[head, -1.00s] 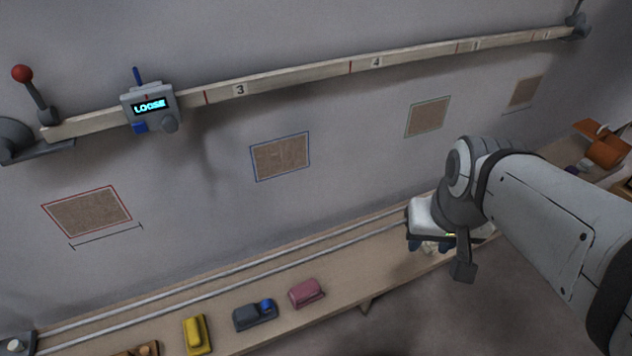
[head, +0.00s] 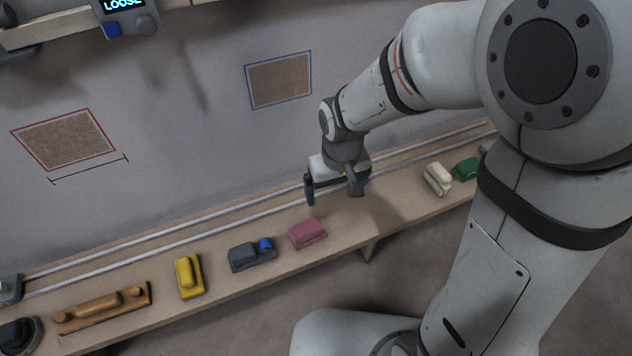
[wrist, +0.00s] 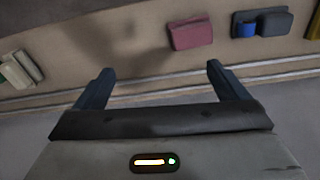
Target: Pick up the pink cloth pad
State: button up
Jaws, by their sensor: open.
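The pink cloth pad (head: 308,233) lies on the wooden shelf (head: 345,232), right of a grey block with a blue knob. In the wrist view the pink pad (wrist: 190,34) shows beyond the fingertips, near the right finger and clear of it. My gripper (head: 333,196) is open and empty, above the shelf and just up and right of the pad in the head view. In the wrist view its two dark fingers (wrist: 160,72) are spread wide with nothing between them.
On the shelf stand the grey-blue block (head: 245,258), a yellow block (head: 189,276), a long brown wooden tool (head: 103,306), a cream block (head: 437,179) and a green one (head: 465,169). Two rails (head: 165,240) run along the wall side. Bare shelf lies between the pink pad and cream block.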

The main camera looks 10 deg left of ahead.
aim_at(307, 226)
jog(key=shift+o, duration=0.6)
jog(key=shift+n+g, duration=0.3)
jog(key=shift+n, duration=0.6)
jog(key=a+f, duration=0.2)
jog(key=f, duration=0.1)
jog(key=a+f+b, duration=0.1)
jog(key=a+f, duration=0.1)
jog(key=f, duration=0.1)
jog(key=s+a+f+b, duration=0.1)
jog(key=a+f, duration=0.1)
jog(key=f, duration=0.1)
jog(key=shift+a+f, duration=0.2)
jog(key=shift+f, duration=0.2)
notch_tip(307, 226, down, 8)
jog(key=shift+w+r+b, duration=0.1)
jog(key=shift+r+b, duration=0.1)
jog(key=shift+b, duration=0.7)
jog(key=shift+c, duration=0.3)
jog(key=c, duration=0.9)
jog(key=shift+o, duration=0.2)
notch_tip(307, 226, up, 10)
jog(key=shift+r+p, duration=0.1)
jog(key=shift+p, duration=0.95)
